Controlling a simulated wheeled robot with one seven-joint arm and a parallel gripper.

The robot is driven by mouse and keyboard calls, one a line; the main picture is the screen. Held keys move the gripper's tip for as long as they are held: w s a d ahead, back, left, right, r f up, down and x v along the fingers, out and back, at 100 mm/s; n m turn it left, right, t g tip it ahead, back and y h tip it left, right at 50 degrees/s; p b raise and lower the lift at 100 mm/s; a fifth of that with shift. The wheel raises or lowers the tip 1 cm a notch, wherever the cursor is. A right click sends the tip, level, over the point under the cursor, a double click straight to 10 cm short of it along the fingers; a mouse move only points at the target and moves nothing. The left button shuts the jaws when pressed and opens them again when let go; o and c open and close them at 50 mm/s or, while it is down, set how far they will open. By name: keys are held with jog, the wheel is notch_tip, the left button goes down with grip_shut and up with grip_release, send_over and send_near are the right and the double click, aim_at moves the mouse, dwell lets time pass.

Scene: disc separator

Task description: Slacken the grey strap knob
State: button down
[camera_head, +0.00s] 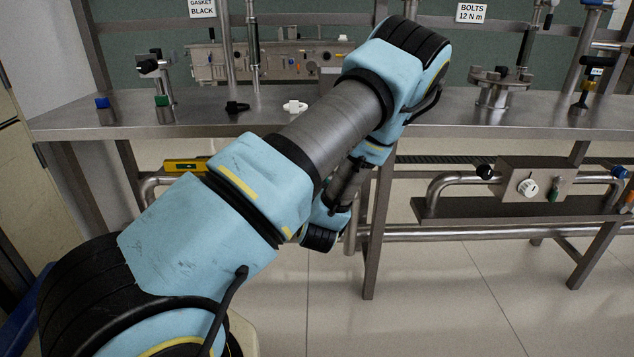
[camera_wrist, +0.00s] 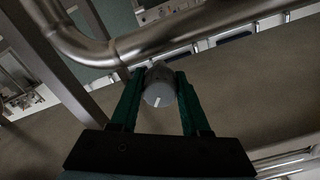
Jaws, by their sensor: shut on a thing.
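The grey strap knob (camera_wrist: 160,93) is in the middle of the wrist view, a round knob with a short white line on its face. My gripper (camera_wrist: 158,76) has its two green fingers on either side of the knob and is shut on it. A curved steel pipe (camera_wrist: 150,42) runs just behind the knob. In the head view my own arm hides the knob and the gripper.
A steel bench (camera_head: 330,107) spans the head view. Below it at right, a valve box (camera_head: 545,181) with a white dial sits on a pipe. A yellow level (camera_head: 186,165) is below the bench at left. The floor in front is clear.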

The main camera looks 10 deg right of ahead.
jog(key=n+b, duration=0.1)
jog(key=n, duration=0.1)
jog(key=n+b, duration=0.1)
jog(key=shift+f+n, duration=0.2)
jog(key=shift+n, duration=0.2)
jog(key=shift+n+b, duration=1.2)
jog(key=shift+n, duration=0.7)
jog(key=shift+s+d+r, duration=0.1)
jog(key=shift+c, duration=1.9)
grip_release()
jog(key=s+a, duration=0.2)
jog(key=s, duration=0.8)
jog(key=shift+s, duration=0.25)
